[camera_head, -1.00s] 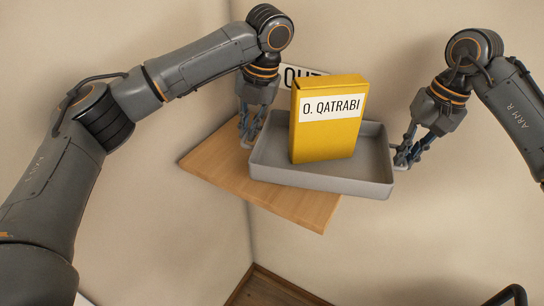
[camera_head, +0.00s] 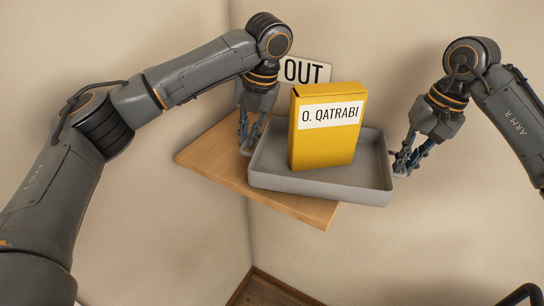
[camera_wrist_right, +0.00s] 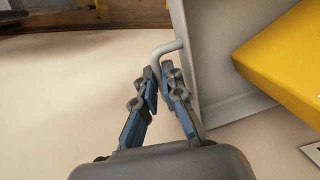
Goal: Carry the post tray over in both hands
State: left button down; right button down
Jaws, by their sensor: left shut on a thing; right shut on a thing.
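The grey post tray (camera_head: 310,187) is over the wooden corner shelf, its right end reaching past the shelf's edge. A yellow box (camera_head: 326,145) labelled "O. QATRABI" stands upright in it. My left gripper (camera_head: 247,146) is shut at the tray's left end; the handle there is mostly hidden. My right gripper (camera_head: 401,170) is shut on the handle at the right end. In the right wrist view the fingers (camera_wrist_right: 163,82) close around the grey handle (camera_wrist_right: 167,48) on the tray wall (camera_wrist_right: 200,60). I cannot tell whether the tray touches the shelf.
The wooden shelf (camera_head: 215,163) sits in the corner, with bare wood to the left and front of the tray. An "OUT" sign (camera_head: 305,71) is on the wall behind. Walls close in on both sides. Some wooden floor (camera_head: 270,290) shows below.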

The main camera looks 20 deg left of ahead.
pick_arm(q)
jog(key=shift+a+f+b, duration=0.15)
jog(key=shift+f+b, duration=0.35)
jog(key=shift+f, duration=0.2)
pick_arm(e)
jog(key=shift+d+f, duration=0.15)
jog(key=shift+f, duration=0.55)
pick_arm(q)
jog(key=c, duration=1.6)
grip_release()
jog(key=shift+r, duration=0.2)
pick_arm(e)
jog(key=c, duration=1.6)
grip_release()
jog(key=shift+r, duration=0.15)
pick_arm(q)
jog(key=shift+o, duration=0.7)
pick_arm(e)
jog(key=shift+o, duration=0.7)
jog(key=shift+r, duration=0.1)
pick_arm(q)
jog(key=v, duration=0.8)
pick_arm(e)
notch_tip(320, 180, up, 12)
jog(key=d, duration=0.2)
